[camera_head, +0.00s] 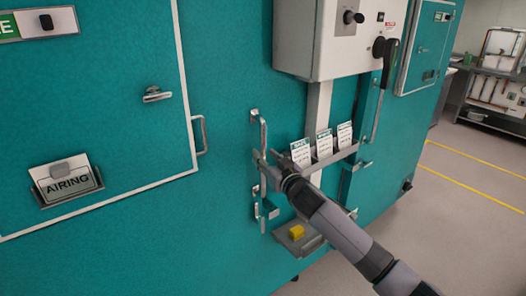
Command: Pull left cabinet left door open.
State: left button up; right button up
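A large teal cabinet front fills the left and middle of the head view. A panel on it (110,130), outlined in white, carries a short handle (201,135) at its right edge and looks closed. Further right, a long vertical metal bar handle (263,133) stands on the teal front. My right gripper (266,158) reaches in from the lower right and is at this bar, around its middle. Its fingers look spread, one on each side of the bar; contact cannot be made out. My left gripper is not in view.
A grey control box (325,35) with a black lever (386,60) hangs above. A rack with white cards (323,145) is just right of my gripper. A small shelf with a yellow block (296,232) sits below. Open floor (455,225) lies to the right.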

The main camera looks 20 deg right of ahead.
jog(key=shift+w+a, duration=0.2)
jog(key=shift+w, duration=1.1)
jog(key=shift+c, duration=0.2)
grip_shut()
